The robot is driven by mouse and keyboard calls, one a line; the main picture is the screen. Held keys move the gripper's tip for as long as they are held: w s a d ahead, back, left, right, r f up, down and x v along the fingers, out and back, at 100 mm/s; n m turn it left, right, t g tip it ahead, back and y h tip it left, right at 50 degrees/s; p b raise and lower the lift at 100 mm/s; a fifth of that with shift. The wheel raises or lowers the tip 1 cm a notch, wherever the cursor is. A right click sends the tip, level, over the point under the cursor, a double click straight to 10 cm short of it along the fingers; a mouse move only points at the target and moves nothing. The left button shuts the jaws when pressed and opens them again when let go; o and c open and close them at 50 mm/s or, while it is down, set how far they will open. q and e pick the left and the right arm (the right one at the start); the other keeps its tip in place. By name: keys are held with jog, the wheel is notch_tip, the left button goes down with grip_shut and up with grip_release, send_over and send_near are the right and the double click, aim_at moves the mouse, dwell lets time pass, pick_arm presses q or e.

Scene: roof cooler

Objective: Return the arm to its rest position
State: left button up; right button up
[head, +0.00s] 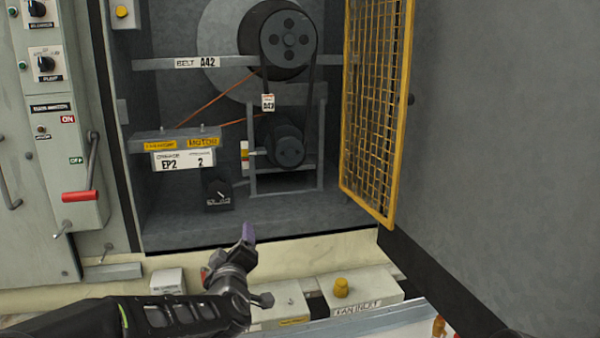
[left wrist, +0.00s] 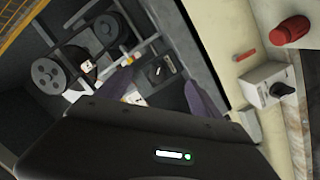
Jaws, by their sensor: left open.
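My left arm comes in from the lower left of the head view. Its gripper (head: 248,234) is in front of the lower edge of the open cooler cabinet (head: 300,222), below the small black dial box (head: 217,193). In the left wrist view the two dark purple fingers (left wrist: 158,98) stand apart with nothing gripped between them. The fan motor pulleys and the dial box (left wrist: 158,70) show beyond the fingers. My right gripper is not in view.
A yellow mesh guard (head: 372,110) stands swung open at the cabinet's right, beside a large grey door (head: 500,130). A control panel with a red-handled lever (head: 80,196) is at left. A box with a yellow button (head: 341,287) sits low in front.

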pick_arm(q)
jog(key=s+d+f+m+g+h+p, duration=0.1)
jog(key=s+d+f+m+g+h, duration=0.15)
jog(key=s+f, duration=0.45)
jog(key=s+d+f+m+g+h+p, duration=0.1)
jog(key=s+d+f+m+g, duration=0.15)
jog(key=f, duration=0.85)
jog(key=s+d+f+m+g+h+p, duration=0.1)
jog(key=s+d+f+m+g+h, duration=0.2)
jog(key=f, duration=0.6)
jog(key=s+f+g+p, duration=0.2)
jog(key=s+f+g, duration=0.2)
jog(key=s, duration=1.1)
jog(key=s+f+g+p, duration=0.2)
jog(key=s+f+g, duration=0.2)
jog(key=s+f, duration=0.6)
jog(key=s, duration=0.4)
jog(key=shift+s+a+f+m, duration=0.2)
jog(key=shift+s+f+m, duration=0.1)
jog(key=shift+s+f, duration=0.1)
